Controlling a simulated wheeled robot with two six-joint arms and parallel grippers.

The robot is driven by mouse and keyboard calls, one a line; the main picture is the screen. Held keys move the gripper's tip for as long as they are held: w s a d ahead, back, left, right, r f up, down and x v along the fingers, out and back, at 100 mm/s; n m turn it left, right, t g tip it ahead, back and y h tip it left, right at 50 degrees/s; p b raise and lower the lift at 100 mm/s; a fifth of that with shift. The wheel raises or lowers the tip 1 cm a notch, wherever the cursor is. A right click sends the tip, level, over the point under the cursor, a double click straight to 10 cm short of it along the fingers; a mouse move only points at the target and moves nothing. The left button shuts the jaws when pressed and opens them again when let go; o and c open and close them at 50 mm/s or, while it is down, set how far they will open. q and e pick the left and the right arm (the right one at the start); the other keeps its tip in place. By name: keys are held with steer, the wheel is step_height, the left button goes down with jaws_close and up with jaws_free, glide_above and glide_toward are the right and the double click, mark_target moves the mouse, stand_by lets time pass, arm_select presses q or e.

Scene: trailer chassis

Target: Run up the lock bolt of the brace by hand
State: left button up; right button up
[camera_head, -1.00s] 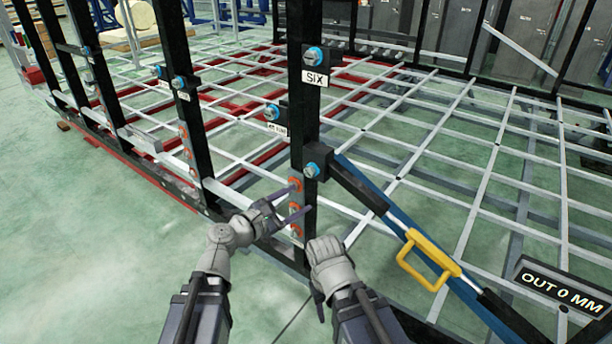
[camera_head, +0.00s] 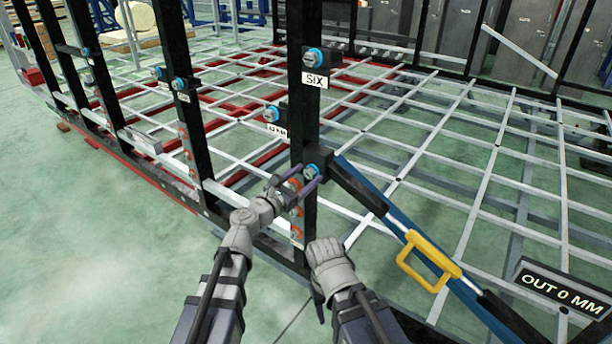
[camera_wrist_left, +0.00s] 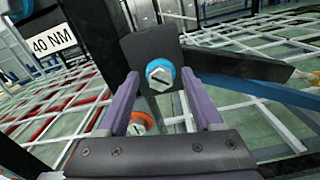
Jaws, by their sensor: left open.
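The lock bolt (camera_head: 311,171) has a pale slotted head in a blue ring and sits on a dark block on the post, where the brace (camera_head: 358,188) meets it. My left gripper (camera_head: 297,184) is open just in front of this bolt. In the left wrist view the bolt (camera_wrist_left: 159,74) shows centred between the tips of the open purple fingers (camera_wrist_left: 159,84), with gaps on both sides. The brace has a blue bar and a yellow handle (camera_head: 427,262). My right gripper (camera_head: 318,300) hangs low by the post; its jaws are mostly hidden.
The black post (camera_head: 304,120) carries more blue-ringed bolts, a SIX label (camera_head: 314,81) and orange-ringed fittings below the lock bolt. An OUT 0 MM sign (camera_head: 562,286) stands at the lower right. The grey chassis grid spreads behind. The green floor at left is clear.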

arm_select(q)
steer(key=shift+w+d, duration=0.2)
steer(key=shift+w, duration=0.05)
steer(key=shift+c, duration=0.4)
jaws_close()
